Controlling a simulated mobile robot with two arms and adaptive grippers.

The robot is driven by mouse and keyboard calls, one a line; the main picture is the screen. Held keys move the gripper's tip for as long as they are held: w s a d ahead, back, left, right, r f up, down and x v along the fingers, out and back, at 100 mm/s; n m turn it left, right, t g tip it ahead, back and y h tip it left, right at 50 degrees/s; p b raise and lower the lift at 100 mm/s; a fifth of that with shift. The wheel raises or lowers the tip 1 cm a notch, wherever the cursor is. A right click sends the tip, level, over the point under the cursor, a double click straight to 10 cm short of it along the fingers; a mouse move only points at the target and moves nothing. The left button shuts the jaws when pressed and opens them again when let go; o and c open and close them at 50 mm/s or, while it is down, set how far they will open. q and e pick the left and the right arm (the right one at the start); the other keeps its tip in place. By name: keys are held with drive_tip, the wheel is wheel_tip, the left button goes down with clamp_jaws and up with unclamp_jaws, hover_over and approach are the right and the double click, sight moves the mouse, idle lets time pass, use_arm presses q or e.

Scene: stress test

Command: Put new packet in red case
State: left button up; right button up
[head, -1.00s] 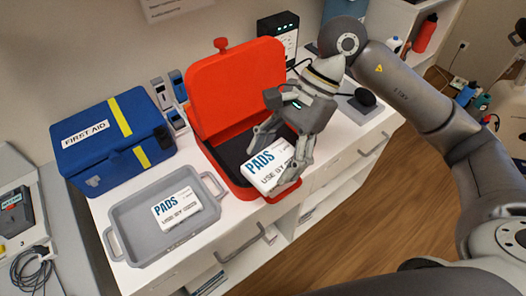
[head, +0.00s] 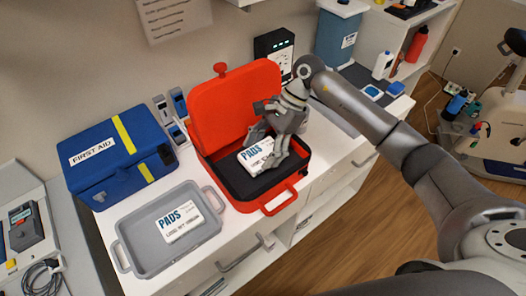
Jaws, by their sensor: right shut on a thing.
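The red case (head: 279,203) stands open on the white counter, its lid raised at the back and its inside dark. My right gripper (head: 267,152) reaches into the case from above and is shut on a white packet (head: 254,156) marked PADS. The packet is over or on the dark floor of the case; I cannot tell if it touches. Another white PADS packet (head: 181,221) lies in the grey tray (head: 148,266) left of the case. My left gripper is not in view.
A blue first aid bag (head: 112,162) stands behind the tray. Small devices (head: 170,116) stand between it and the case. A black box (head: 275,48) is behind the lid, and a blue-grey bin (head: 337,38) is at the back right.

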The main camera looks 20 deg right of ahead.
sight(267, 147)
drive_tip(key=shift+w+f, duration=0.35)
wheel_tip(267, 147, down, 3)
drive_tip(key=shift+w+r+p, duration=0.1)
drive_tip(key=shift+p, duration=1.1)
drive_tip(key=shift+f, duration=0.25)
drive_tip(key=shift+f, duration=0.1)
drive_tip(key=shift+f+b, duration=0.15)
drive_tip(key=shift+b, duration=0.15)
drive_tip(key=o, duration=0.8)
drive_tip(key=shift+c, duration=0.2)
